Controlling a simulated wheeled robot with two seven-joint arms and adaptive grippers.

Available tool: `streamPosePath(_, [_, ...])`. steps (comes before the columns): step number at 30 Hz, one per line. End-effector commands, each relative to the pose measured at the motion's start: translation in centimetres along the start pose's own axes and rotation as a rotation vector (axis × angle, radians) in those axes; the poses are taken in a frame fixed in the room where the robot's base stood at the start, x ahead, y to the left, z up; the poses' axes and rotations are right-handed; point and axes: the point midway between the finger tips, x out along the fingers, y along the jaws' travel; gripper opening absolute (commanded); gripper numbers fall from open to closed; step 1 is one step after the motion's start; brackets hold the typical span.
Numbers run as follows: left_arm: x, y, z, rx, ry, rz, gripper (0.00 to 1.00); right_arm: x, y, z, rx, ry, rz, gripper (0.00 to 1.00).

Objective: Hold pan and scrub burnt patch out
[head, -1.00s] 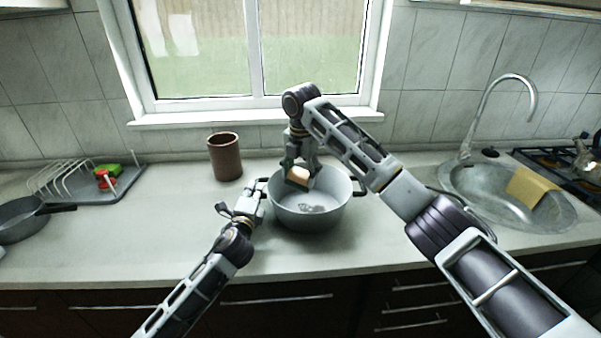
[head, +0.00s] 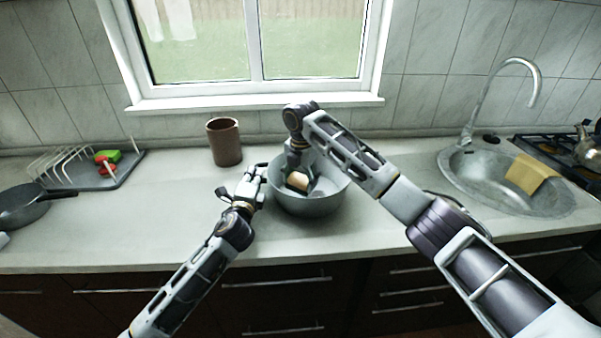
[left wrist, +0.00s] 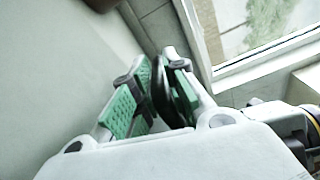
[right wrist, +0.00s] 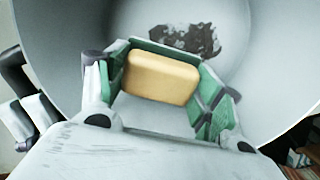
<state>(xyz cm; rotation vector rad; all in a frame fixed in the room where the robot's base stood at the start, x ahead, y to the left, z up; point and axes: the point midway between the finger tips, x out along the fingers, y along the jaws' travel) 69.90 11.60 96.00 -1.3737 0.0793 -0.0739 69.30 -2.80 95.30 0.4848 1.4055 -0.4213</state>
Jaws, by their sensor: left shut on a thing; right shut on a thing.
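The grey enamel pan (head: 306,205) stands on the counter in the middle of the head view. My left gripper (head: 255,178) is at its left side, shut on the dark pan handle (left wrist: 160,85), which shows between the green finger pads in the left wrist view. My right gripper (head: 297,176) reaches down inside the pan, shut on a tan sponge (right wrist: 162,77). The right wrist view shows the dark burnt patch (right wrist: 186,39) on the pan floor, just beyond the sponge. I cannot tell whether the sponge touches the floor.
A brown cup (head: 225,143) stands behind and left of the pan. A dish rack (head: 75,168) with red and green items and a frying pan (head: 22,206) are at the left. The sink (head: 478,172) with a yellow cloth (head: 530,173) is at the right. The counter's left middle is clear.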

Motion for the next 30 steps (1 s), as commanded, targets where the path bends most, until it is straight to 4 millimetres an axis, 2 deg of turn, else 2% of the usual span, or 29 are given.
streamPosePath(1, [-0.1, 0.9, -0.4, 0.005, 0.005, 0.014, 0.00, 0.5, -0.1, 0.0, 0.000, 0.000, -0.001, 0.47])
streamPosePath(12, [-0.1, 0.9, -0.3, 0.006, 0.005, 0.014, 0.00, 2.6, -0.2, -0.2, 0.000, 0.000, 0.000, 0.47])
streamPosePath(30, [-0.1, 0.9, -0.3, 0.006, 0.005, 0.014, 0.00, 2.8, -0.2, -0.3, 0.000, 0.000, 0.000, 0.47])
